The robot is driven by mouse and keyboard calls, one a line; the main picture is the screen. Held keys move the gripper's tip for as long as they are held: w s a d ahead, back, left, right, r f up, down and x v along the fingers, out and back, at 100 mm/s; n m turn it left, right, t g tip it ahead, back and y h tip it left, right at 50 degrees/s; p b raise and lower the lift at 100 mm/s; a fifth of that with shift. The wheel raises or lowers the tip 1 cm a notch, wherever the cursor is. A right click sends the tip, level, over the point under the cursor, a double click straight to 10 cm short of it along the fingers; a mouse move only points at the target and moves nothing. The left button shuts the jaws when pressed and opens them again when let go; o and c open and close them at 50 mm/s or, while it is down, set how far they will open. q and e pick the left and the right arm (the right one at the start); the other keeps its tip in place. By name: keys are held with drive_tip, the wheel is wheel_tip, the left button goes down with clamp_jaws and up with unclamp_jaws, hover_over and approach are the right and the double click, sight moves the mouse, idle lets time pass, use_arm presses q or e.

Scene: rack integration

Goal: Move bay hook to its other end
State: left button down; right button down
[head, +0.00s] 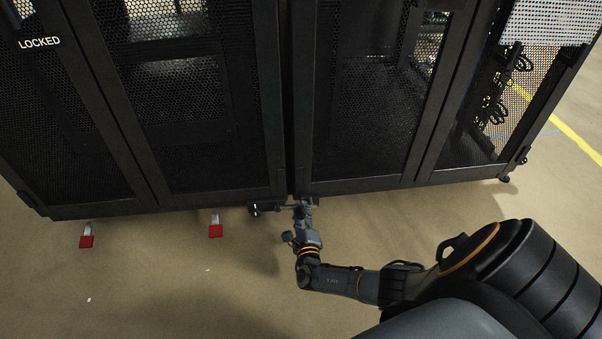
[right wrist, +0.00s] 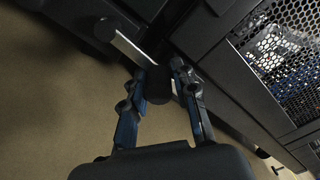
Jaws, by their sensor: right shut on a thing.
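The bay hook shows in the right wrist view as a flat silver bar (right wrist: 131,49) with a black cylindrical knob (right wrist: 157,86) at its near end. Its far end meets a dark pivot on the rack's lower edge. My right gripper (right wrist: 166,76) is shut on the knob, one finger on each side. In the head view my right gripper (head: 304,205) is low at the front, by the seam between the two racks, and hides most of the hook. My left gripper is not in view.
The left black rack (head: 155,196) and right black rack (head: 365,184) stand side by side with mesh doors. Two red-tipped tabs (head: 86,241) (head: 215,230) stick out below the left rack. A "LOCKED" label floats at upper left. The floor in front is clear.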

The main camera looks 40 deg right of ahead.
drive_tip(key=shift+d+r, duration=0.15)
drive_tip(key=shift+r, duration=0.05)
idle(0.4)
drive_tip(key=c, duration=1.5)
unclamp_jaws()
drive_tip(key=o, duration=0.4)
drive_tip(key=shift+s+r, duration=0.15)
drive_tip(key=shift+s+a, duration=0.2)
drive_tip(key=shift+a, duration=0.05)
drive_tip(key=v, duration=1.1)
drive_tip(key=shift+s+a+f, duration=0.1)
drive_tip(key=shift+s+f, duration=0.1)
